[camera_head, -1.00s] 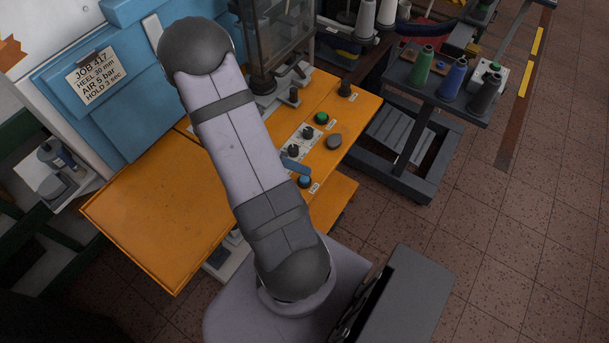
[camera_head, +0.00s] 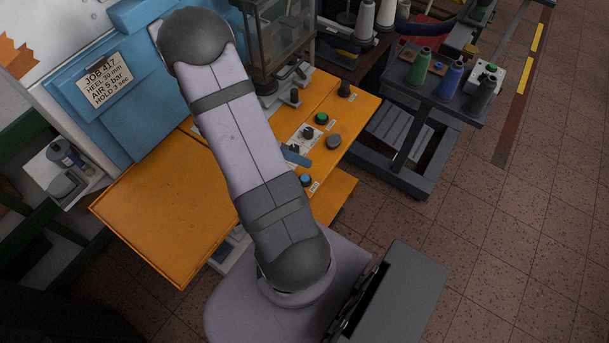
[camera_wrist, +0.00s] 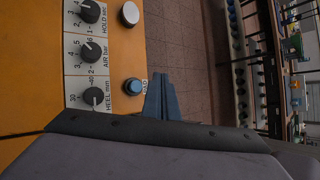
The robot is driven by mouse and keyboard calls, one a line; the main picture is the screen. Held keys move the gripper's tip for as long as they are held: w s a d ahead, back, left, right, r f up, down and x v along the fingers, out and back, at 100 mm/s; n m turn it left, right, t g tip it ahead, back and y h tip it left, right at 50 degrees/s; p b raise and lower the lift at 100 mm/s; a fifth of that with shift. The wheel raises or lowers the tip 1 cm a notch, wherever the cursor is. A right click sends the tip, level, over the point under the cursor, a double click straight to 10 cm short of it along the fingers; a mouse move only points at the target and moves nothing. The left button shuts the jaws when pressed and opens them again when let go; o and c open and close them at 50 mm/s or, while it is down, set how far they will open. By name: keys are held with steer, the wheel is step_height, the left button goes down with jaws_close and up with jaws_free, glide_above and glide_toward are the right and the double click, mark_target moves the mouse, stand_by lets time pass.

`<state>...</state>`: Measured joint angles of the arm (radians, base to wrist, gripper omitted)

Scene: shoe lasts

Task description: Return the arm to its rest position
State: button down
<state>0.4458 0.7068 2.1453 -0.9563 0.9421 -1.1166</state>
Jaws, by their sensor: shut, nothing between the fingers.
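My gripper (camera_head: 297,155) shows as a small blue tip beside my pale arm, over the control panel of the orange bench (camera_head: 160,210). In the wrist view its blue fingers (camera_wrist: 163,98) are together and empty, close to the blue button (camera_wrist: 133,87) and apart from the knobs. The wrist view shows the HOLD knob (camera_wrist: 88,11), the AIR knob (camera_wrist: 91,51) and the HEEL knob (camera_wrist: 93,96). My arm hides part of the bench in the head view.
A blue machine housing (camera_head: 135,120) with a job card (camera_head: 105,80) stands at the left. A glass-sided column (camera_head: 275,45) rises behind the panel. A dark cart with thread spools (camera_head: 450,75) stands at the right. The tiled floor at the right is clear.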

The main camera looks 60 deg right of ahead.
steer(key=s+a+f+m+y, duration=0.1)
steer(key=s+a+m+y, duration=0.15)
steer(key=a+m, duration=0.55)
steer(key=s+a+f+m+y, duration=0.1)
steer(key=a+m+y, duration=0.4)
steer(key=m, duration=0.5)
steer(key=w+a+r+t, duration=0.3)
steer(key=w+a+r, duration=0.1)
steer(key=a+r, duration=0.1)
steer(key=w+a+r+t+h+b, duration=0.1)
steer(key=w+a+r+t, duration=0.2)
steer(key=a, duration=0.5)
step_height(320, 180, up, 2)
steer(key=shift+w+a+r+n+t, duration=0.2)
steer(key=shift+w+a+n+t, duration=0.15)
steer(key=shift+w, duration=0.3)
